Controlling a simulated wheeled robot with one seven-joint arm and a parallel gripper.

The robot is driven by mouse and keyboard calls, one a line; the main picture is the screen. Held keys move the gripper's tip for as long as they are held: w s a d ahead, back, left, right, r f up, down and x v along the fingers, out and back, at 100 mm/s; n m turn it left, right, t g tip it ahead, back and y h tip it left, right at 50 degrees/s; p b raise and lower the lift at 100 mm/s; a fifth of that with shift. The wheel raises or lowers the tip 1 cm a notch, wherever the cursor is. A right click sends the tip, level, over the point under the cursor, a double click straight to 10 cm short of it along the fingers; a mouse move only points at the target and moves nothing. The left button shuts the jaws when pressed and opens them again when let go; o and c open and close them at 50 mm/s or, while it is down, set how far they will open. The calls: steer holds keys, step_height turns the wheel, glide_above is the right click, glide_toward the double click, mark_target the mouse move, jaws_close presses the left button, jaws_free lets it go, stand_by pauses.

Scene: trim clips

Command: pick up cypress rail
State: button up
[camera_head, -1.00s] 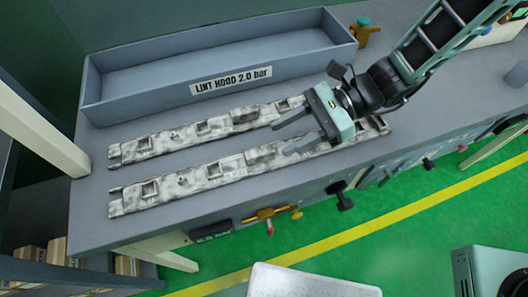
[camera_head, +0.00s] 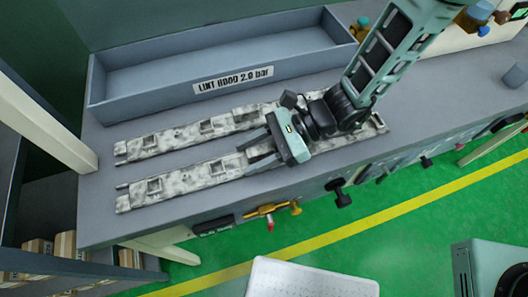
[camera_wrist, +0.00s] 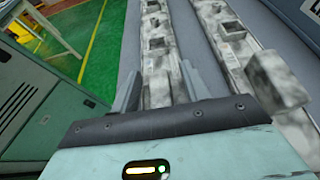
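Two long mottled white-grey rails lie side by side on the grey bench. I cannot tell by name which is the cypress rail. The front rail (camera_head: 210,172) runs under my gripper (camera_head: 256,155); it also shows in the wrist view (camera_wrist: 157,55), between the two fingers. The back rail (camera_head: 178,138) lies behind it and shows to the right in the wrist view (camera_wrist: 236,52). My gripper is open and empty, its fingers spread across the front rail's width. The gripper and arm hide part of both rails. I cannot tell whether the fingers touch the rail.
A grey open box labelled "LINT HOOD 2.0 bar" (camera_head: 150,100) stands behind the rails. Brass fittings (camera_head: 268,211) and dark knobs (camera_head: 340,193) stick out along the bench's front side. The bench surface (camera_head: 100,215) is bare left of the rails.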

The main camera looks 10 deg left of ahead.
jaws_close()
steer(key=shift+r, duration=0.1)
